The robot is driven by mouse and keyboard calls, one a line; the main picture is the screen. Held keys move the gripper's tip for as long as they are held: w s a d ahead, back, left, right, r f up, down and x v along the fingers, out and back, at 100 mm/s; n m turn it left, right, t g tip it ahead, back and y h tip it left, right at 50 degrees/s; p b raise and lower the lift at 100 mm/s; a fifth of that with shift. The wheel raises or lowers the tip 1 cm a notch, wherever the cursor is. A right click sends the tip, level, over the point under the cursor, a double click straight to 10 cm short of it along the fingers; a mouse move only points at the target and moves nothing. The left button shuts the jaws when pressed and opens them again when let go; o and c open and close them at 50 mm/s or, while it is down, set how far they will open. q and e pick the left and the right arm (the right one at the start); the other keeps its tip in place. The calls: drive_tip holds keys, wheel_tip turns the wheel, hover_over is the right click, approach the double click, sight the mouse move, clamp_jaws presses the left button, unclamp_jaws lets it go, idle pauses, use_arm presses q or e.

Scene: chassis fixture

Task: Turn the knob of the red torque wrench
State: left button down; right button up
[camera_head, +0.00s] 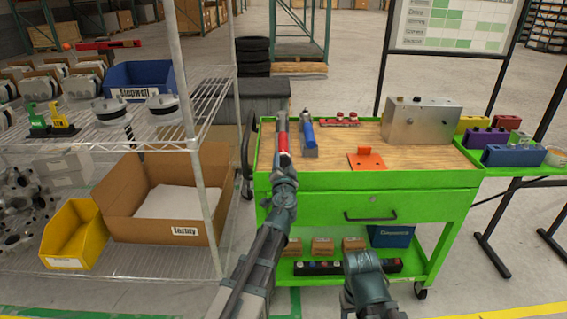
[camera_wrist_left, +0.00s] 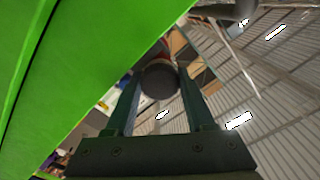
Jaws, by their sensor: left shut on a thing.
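The red torque wrench (camera_head: 283,141) lies on the wooden top of the green cart, its near end pointing at the cart's front edge. My left gripper (camera_head: 284,172) is at that near end. In the left wrist view its two fingers (camera_wrist_left: 160,84) stand either side of the round dark end knob (camera_wrist_left: 160,81) and are shut on it. A bit of red shows behind the knob. In the head view the gripper hides the knob. Part of my right arm shows at the bottom; its fingers do not show.
A blue tool (camera_head: 309,138) lies close to the right of the wrench. An orange bracket (camera_head: 366,159) and a metal box (camera_head: 421,121) are further right on the green cart (camera_head: 400,182). A wire shelf (camera_head: 120,262) with bins stands at left.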

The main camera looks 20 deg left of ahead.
use_arm(q)
drive_tip(key=shift+m, duration=0.5)
drive_tip(key=shift+c, duration=1.2)
unclamp_jaws()
drive_tip(key=shift+s, duration=0.1)
